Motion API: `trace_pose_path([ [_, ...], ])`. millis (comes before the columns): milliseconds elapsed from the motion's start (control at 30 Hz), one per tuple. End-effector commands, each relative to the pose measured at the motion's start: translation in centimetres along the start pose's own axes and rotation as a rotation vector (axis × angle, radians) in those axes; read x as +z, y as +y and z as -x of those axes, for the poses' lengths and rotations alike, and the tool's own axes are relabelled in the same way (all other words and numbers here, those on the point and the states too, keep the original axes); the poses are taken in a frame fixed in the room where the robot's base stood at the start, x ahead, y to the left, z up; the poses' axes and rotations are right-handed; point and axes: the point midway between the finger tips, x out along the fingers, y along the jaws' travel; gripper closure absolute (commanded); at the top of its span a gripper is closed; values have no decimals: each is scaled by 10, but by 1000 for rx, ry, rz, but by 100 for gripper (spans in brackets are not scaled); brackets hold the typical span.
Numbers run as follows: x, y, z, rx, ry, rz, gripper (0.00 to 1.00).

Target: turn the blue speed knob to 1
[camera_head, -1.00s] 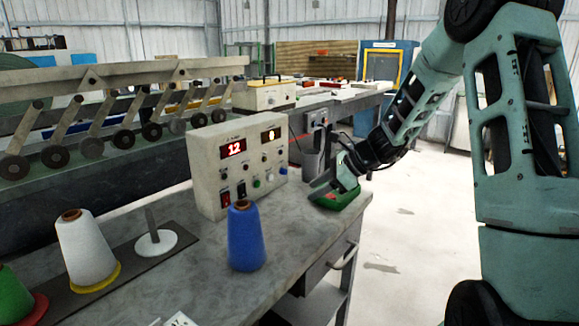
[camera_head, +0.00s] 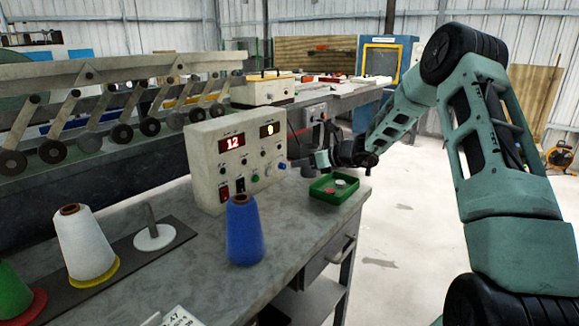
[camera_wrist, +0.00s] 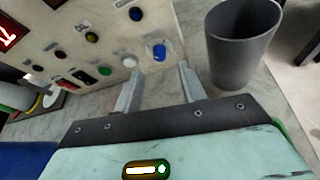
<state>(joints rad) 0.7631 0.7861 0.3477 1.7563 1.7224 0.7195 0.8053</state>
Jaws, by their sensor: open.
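The control panel (camera_head: 210,165) is a cream box on the bench with two red displays. The left display (camera_head: 233,143) reads 12; the right display (camera_head: 270,130) shows one digit too small to read surely. The blue knob (camera_head: 282,166) is at the panel's lower right; it also shows in the wrist view (camera_wrist: 158,51). My gripper (camera_wrist: 160,68) is open and empty, its two fingers pointing at the panel. In the wrist view the blue knob appears just past the fingertips, between them. I cannot tell its setting. In the head view my gripper is small and its fingers are unclear.
A dark grey cup (camera_wrist: 243,50) stands close right of the fingers in the wrist view. A green tray (camera_head: 335,192) with small items lies at the bench edge. A blue cone (camera_head: 244,235) stands before the panel. Other buttons, including a green one (camera_wrist: 105,71), surround the knob.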

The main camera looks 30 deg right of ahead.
Motion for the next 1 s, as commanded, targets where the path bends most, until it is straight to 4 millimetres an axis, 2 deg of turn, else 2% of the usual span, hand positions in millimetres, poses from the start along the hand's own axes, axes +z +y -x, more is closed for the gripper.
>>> trace_pose_path([
  [100, -1, 1, -24, 3, 0, 0, 59],
  [300, 0, 1, -50, 2, 0, 1, 59],
  [467, 0, 0, -58, 0, 1, 0, 59],
  [733, 0, 0, -59, 0, 1, 0, 59],
  [767, 0, 0, -58, 0, 1, 0, 65],
  [800, 0, 0, -58, 0, 1, 0, 76],
  [900, 0, 0, -58, 0, 1, 0, 100],
  [1000, 0, 0, -58, 0, 1, 1, 100],
])
